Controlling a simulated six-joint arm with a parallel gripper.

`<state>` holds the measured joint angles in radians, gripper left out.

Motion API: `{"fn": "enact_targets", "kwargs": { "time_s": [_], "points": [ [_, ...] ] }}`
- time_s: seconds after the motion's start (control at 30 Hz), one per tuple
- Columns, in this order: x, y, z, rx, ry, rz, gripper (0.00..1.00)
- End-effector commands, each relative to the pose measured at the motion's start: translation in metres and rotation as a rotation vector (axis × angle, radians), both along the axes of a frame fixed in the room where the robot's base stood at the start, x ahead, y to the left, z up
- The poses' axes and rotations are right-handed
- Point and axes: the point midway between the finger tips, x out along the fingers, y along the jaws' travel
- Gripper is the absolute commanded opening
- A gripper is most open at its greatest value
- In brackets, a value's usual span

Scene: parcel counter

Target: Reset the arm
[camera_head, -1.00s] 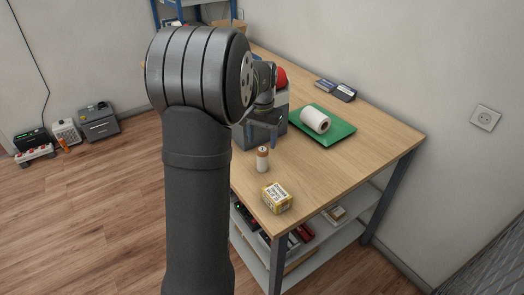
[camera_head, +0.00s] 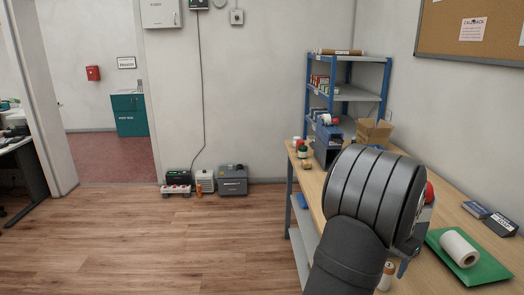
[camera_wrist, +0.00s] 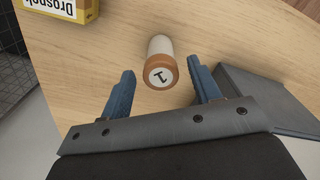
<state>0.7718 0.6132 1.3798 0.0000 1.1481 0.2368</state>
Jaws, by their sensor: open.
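My gripper (camera_wrist: 162,80) is open, its two blue fingers spread apart in the wrist view. A small white bottle with an orange-brown end marked "1" (camera_wrist: 160,70) stands on the wooden counter (camera_wrist: 225,35) between and beyond the fingertips; I see no contact. In the head view my dark arm covers much of the counter at the lower right, and the bottle (camera_head: 386,275) shows just beside it. The gripper is mostly hidden there.
A yellow box (camera_wrist: 62,8) lies on the counter near its edge. A grey block (camera_wrist: 255,95) is close to the right finger. A white roll (camera_head: 459,249) rests on a green tray (camera_head: 488,267). A blue shelf (camera_head: 348,95) stands behind. The floor at left is clear.

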Motion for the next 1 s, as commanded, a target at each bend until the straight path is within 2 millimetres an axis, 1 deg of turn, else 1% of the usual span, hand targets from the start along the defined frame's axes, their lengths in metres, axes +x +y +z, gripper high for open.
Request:
{"fn": "enact_targets", "kwargs": {
  "time_s": [0.03,0.1,0.33,0.4,0.5,0.6,0.73,1.0],
  "points": [
    [0.0,0.0,-0.012,0.003,0.003,0.0,0.57],
    [-0.001,0.001,-0.026,0.003,0.003,0.0,0.57],
    [-0.001,0.001,-0.07,0.003,0.003,0.0,0.57],
    [0.001,-0.001,-0.052,-0.004,-0.004,0.0,0.57],
    [0.001,0.0,-0.039,-0.003,-0.003,0.0,0.57],
    [0.0,0.0,-0.031,-0.001,-0.001,0.0,0.57],
    [0.0,0.0,-0.025,-0.001,-0.001,0.0,0.57],
    [0.0,0.0,-0.025,-0.001,-0.001,0.0,0.57]
  ]
}}
